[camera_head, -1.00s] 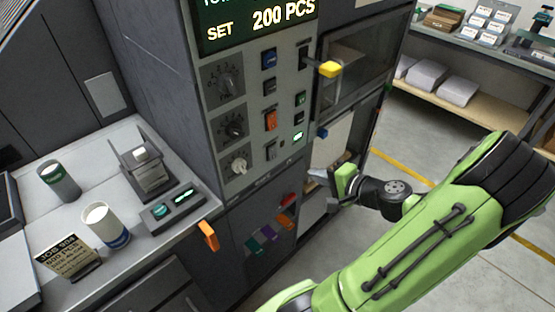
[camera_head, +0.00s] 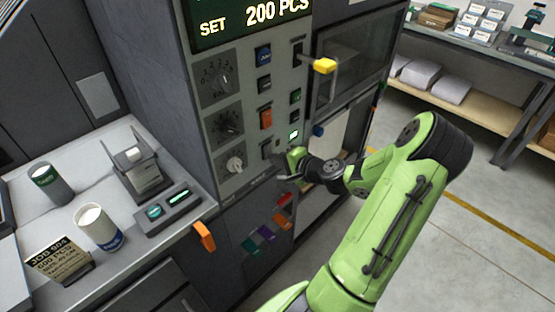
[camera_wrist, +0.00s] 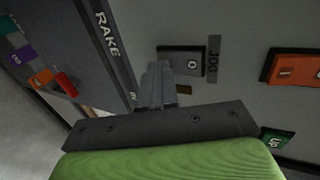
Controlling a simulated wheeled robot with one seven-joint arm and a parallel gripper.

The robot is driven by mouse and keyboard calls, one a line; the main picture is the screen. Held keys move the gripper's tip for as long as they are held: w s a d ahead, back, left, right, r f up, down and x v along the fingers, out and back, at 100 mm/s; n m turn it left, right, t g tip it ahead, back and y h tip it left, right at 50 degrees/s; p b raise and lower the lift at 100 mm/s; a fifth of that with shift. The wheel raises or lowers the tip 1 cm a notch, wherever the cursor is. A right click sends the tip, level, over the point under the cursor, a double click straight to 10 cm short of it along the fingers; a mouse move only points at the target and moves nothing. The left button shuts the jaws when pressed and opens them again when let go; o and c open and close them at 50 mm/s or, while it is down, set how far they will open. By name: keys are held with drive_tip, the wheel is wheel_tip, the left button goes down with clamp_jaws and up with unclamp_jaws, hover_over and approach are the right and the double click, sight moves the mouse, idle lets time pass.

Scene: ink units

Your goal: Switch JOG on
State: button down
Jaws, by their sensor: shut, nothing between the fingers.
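The JOG switch (camera_wrist: 180,60) is a dark grey rocker on the machine panel. A "0" shows on its right part in the wrist view, beside the JOG label (camera_wrist: 214,60). In the head view the switch (camera_head: 267,149) is at the panel's lower right, partly behind my gripper (camera_head: 279,158). My gripper (camera_wrist: 155,75) is shut and empty. In the wrist view its fingertips overlap the switch's left end. I cannot tell whether they touch it. The rocker's left part is partly hidden by the fingers.
An orange rocker (camera_head: 266,117) sits above the JOG switch, and a lit green button (camera_head: 293,135) is to its right. Knobs (camera_head: 235,163) line the panel's left. Coloured tags (camera_head: 267,233) hang below.

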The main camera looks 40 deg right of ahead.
drive_tip(key=shift+w, duration=0.1)
drive_tip(key=shift+w+r+p, duration=0.3)
drive_tip(key=shift+r+p, duration=0.3)
drive_tip(key=shift+r, duration=0.3)
idle(0.4)
